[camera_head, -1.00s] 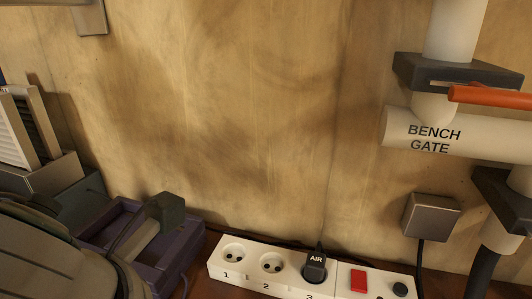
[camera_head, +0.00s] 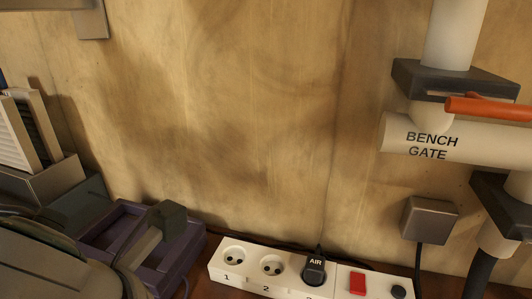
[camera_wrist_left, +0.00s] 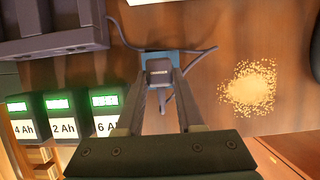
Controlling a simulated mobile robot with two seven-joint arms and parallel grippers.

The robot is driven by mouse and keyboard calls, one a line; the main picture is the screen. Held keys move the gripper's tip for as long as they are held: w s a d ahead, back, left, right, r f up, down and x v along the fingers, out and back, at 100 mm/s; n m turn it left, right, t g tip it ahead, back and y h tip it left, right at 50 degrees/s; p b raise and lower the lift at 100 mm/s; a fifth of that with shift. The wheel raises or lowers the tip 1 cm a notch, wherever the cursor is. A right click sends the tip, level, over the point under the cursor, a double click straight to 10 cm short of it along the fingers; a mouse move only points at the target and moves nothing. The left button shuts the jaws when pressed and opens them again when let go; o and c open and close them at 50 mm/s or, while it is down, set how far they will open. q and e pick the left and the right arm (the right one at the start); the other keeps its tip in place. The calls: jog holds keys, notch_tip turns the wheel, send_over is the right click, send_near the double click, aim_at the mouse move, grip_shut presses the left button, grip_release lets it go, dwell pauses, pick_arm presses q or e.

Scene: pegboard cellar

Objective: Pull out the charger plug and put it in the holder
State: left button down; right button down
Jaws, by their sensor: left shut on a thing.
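A dark plug (camera_wrist_left: 158,72) with a small, unreadable pale label sits between the fingertips of my left gripper (camera_wrist_left: 160,78) in the left wrist view. The gripper is shut on it. A thin cable runs close by the plug, and a bluish piece (camera_wrist_left: 146,54) shows just behind it. I cannot tell whether that piece touches the plug. In the head view a white socket strip (camera_head: 293,284) has empty sockets 1 and 2. A black plug (camera_head: 314,268) marked AIR sits in it. I cannot pick out the holder with certainty. My right gripper is not in view.
A purple tray (camera_head: 193,241) stands left of the strip in the head view. The wall carries a BENCH GATE pipe (camera_head: 470,144) with an orange handle (camera_head: 488,107). The left wrist view shows several battery displays (camera_wrist_left: 58,104) and a sawdust patch (camera_wrist_left: 250,88) on the wood.

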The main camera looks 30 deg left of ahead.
pick_arm(q)
jog(key=shift+f, duration=2.25)
dwell(3.0)
jog(key=shift+r+p, duration=0.15)
jog(key=shift+p, duration=0.4)
dwell(0.4)
grip_release()
dwell(0.8)
